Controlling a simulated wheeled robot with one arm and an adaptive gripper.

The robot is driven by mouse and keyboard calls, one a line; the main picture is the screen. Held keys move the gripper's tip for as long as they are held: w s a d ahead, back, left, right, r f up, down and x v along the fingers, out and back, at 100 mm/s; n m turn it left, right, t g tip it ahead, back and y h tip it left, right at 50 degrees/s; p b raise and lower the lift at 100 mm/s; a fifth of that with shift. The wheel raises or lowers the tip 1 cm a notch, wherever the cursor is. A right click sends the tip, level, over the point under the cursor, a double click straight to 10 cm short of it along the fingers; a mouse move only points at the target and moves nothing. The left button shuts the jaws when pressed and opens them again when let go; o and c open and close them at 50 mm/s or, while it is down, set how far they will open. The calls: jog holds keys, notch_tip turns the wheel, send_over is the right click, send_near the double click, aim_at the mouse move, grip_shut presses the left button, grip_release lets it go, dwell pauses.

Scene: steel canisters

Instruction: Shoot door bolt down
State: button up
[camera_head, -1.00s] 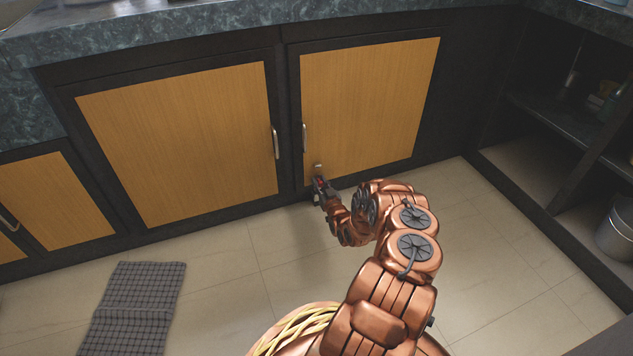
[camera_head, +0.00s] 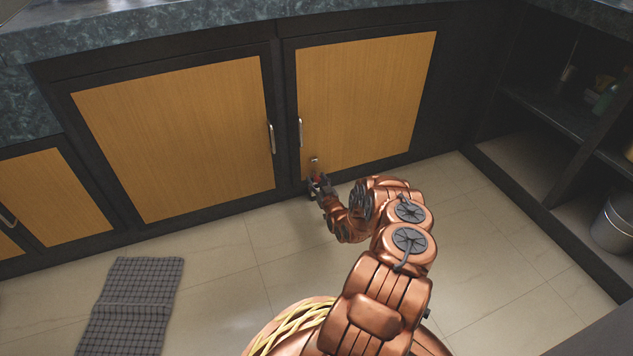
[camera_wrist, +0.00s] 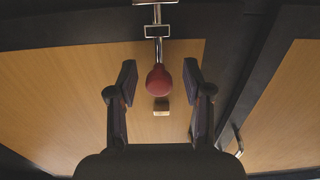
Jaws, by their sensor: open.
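The door bolt is a metal rod with a red knob (camera_wrist: 159,80) at its end, low on the right cabinet door (camera_head: 365,100). In the wrist view the rod (camera_wrist: 157,20) runs from the knob through a metal bracket (camera_wrist: 159,31) to the top edge. A small pale block (camera_wrist: 161,106) sits on the door beside the knob. My gripper (camera_wrist: 160,74) is open, one finger on each side of the knob, with visible gaps. In the head view my gripper (camera_head: 316,185) is at the door's lower left corner and hides most of the bolt.
The left cabinet door (camera_head: 175,140) and both metal handles (camera_head: 300,133) are nearby; both doors look closed. A checked cloth (camera_head: 130,305) lies on the tiled floor (camera_head: 225,290). Open shelves with a metal bucket (camera_head: 612,225) stand at the right.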

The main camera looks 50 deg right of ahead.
jog(key=shift+s, duration=0.1)
jog(key=v, duration=1.1)
jog(key=shift+s+a, duration=0.2)
jog(key=shift+s, duration=0.1)
jog(key=shift+r, duration=0.1)
